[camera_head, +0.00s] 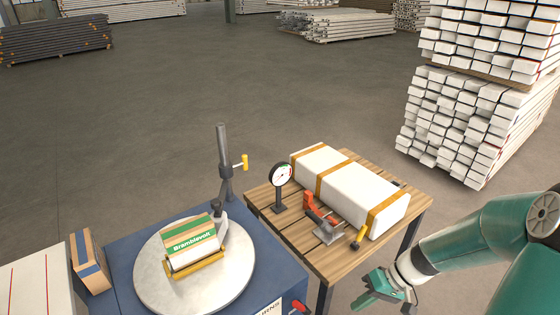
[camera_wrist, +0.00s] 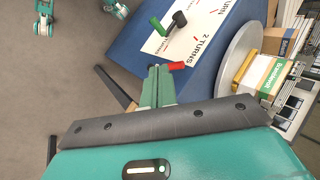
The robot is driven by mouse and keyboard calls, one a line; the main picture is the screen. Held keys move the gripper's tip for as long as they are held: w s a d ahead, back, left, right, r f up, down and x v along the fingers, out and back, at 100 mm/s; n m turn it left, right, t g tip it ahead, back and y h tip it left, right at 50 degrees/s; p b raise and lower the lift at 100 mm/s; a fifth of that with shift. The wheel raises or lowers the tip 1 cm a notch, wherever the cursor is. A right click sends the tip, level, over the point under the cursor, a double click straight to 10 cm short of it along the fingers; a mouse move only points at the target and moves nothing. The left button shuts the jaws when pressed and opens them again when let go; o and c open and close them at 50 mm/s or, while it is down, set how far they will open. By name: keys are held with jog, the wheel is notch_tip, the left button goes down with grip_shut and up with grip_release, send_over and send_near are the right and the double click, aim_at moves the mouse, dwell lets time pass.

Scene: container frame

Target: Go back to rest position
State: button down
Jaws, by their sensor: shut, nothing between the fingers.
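My gripper (camera_head: 364,299) is at the lower right in the head view, off the front right side of the wooden table and clear of it. In the wrist view its green fingers (camera_wrist: 157,80) are together with nothing between them. In that view the tips appear beside a red handle (camera_wrist: 176,66) on the blue stand (camera_wrist: 205,58); whether they touch cannot be told. The red handle also shows at the bottom of the head view (camera_head: 298,306).
A round metal turntable (camera_head: 150,274) bears a green and white box (camera_head: 190,246). The wooden table (camera_head: 290,231) bears a strapped white package (camera_head: 345,182), a dial gauge (camera_head: 281,176) and a red clamp (camera_head: 320,215). Stacked white bars (camera_head: 470,115) stand at right. Open floor lies beyond.

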jog(key=s+a+r+t+h, duration=0.1)
jog(key=s+r+t+h, duration=0.1)
jog(key=r, duration=0.6)
jog(key=s+a+r+m+t+h, duration=0.1)
jog(key=s+a+r+t+h, duration=0.1)
jog(key=r, duration=0.6)
jog(key=s+a+r+t+h, duration=0.1)
jog(key=s+r+t+h, duration=0.1)
jog(key=r, duration=0.6)
jog(key=s+h, duration=0.1)
jog(key=s, duration=0.1)
jog(key=shift+s+a+r+t+h, duration=0.3)
jog(key=shift+s+r, duration=0.05)
jog(key=shift+r, duration=0.05)
